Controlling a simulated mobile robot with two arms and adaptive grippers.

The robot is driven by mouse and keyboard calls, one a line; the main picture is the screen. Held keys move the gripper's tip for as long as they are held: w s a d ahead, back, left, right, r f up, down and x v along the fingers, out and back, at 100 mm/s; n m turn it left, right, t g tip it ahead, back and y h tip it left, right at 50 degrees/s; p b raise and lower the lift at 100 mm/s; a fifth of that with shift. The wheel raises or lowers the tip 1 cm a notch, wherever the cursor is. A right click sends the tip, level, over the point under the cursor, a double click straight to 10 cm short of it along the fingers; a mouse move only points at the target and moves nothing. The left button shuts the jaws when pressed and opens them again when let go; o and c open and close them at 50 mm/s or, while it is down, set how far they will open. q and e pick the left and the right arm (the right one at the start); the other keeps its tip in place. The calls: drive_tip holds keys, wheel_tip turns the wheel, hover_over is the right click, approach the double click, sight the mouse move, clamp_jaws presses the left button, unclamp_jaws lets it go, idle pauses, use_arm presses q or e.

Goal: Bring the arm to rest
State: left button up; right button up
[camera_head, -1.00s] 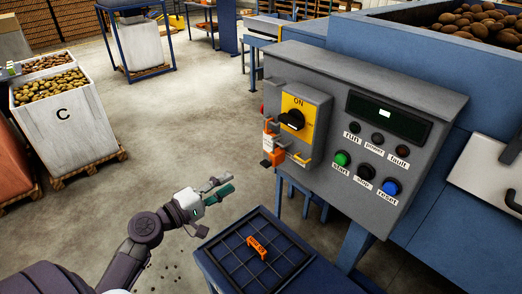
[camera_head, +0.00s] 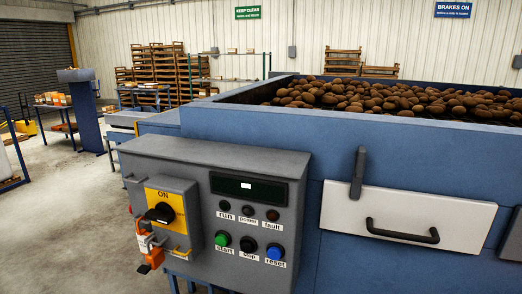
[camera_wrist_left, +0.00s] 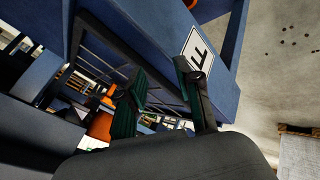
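My left gripper (camera_wrist_left: 162,80) shows in the left wrist view, its two dark green fingers apart with nothing visible between them. It hangs near blue framework (camera_wrist_left: 125,25) that carries a white plate with a black letter (camera_wrist_left: 197,46). Whether a finger touches the framework I cannot tell. Neither of my arms shows in the head view now. My right gripper is in neither current view.
The grey control box (camera_head: 255,165) has a yellow ON switch plate (camera_head: 163,210) and an orange lock (camera_head: 148,248). Behind it stands a blue hopper (camera_head: 240,115) full of potatoes (camera_head: 370,98). A white panel (camera_head: 410,215) has a black handle. Open floor (camera_head: 65,225) lies left.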

use_arm(q)
drive_tip(key=s+d+f+m+g, duration=0.2)
drive_tip(key=s+f, duration=0.4)
drive_tip(key=s, duration=0.3)
drive_tip(key=s+d+f+m+g+b, duration=0.1)
drive_tip(key=s+d+f+m, duration=0.3)
drive_tip(key=s, duration=0.5)
drive_tip(key=s+d+f+m+g+y, duration=0.1)
drive_tip(key=s+d+f+m+g, duration=0.2)
drive_tip(key=s+f+m, duration=0.3)
drive_tip(key=s+f+g, duration=0.1)
drive_tip(key=s+f, duration=0.2)
drive_tip(key=shift+s, duration=0.4)
